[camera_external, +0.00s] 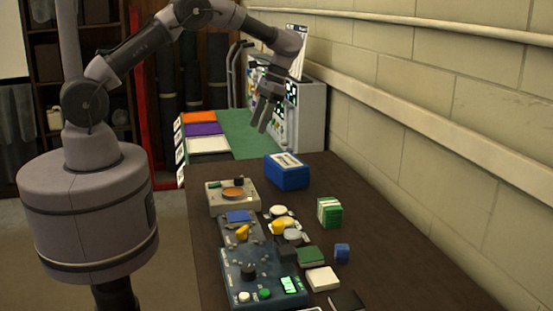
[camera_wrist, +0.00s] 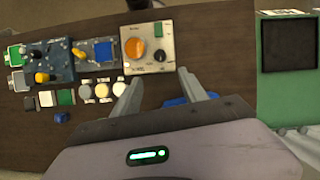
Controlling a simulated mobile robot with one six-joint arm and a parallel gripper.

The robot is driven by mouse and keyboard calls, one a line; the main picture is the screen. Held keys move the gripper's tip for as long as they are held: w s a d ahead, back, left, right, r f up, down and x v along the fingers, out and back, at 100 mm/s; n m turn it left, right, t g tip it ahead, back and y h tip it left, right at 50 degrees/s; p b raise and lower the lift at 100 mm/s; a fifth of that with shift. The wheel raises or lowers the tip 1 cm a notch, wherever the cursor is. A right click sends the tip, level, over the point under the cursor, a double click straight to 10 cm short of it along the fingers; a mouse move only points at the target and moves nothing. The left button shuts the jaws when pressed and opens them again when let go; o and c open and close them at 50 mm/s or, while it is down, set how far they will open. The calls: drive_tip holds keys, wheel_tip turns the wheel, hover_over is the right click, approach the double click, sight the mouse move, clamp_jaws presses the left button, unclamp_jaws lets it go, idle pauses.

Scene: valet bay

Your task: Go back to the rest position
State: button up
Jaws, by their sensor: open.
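My gripper (camera_external: 265,114) hangs above the far part of the dark table (camera_external: 345,221), fingers pointing down. It is open and empty, and nothing lies between its fingers. In the wrist view its two fingers (camera_wrist: 160,95) show apart over the table. A blue box (camera_external: 287,172) stands on the table below and to the right of it. In the wrist view the blue box is mostly hidden by the gripper.
Control boxes stand along the table's left side: a beige one with an orange dial (camera_external: 232,197) and a dark blue one (camera_external: 262,278). A green-and-white block (camera_external: 329,212) and several small pieces lie nearby. A block wall (camera_external: 450,120) with a rail bounds the right side.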

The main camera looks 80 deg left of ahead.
drive_tip(key=s+d+r+m+t+y+b, duration=0.2)
drive_tip(key=s+d+r+t+b, duration=0.4)
drive_tip(key=s+b, duration=0.4)
drive_tip(key=s+d+f+m+t+b, duration=0.15)
drive_tip(key=s+d+b, duration=0.25)
drive_tip(key=s, duration=0.5)
drive_tip(key=s+f+m+t+b, duration=0.2)
drive_tip(key=s+f+t, duration=0.15)
drive_tip(key=s, duration=0.25)
wheel_tip(320, 180, down, 12)
drive_tip(key=b, duration=1.2)
drive_tip(key=shift+w+d+f+g+y, duration=0.25)
drive_tip(key=shift+d+g+y, duration=0.05)
drive_tip(key=shift+d, duration=0.1)
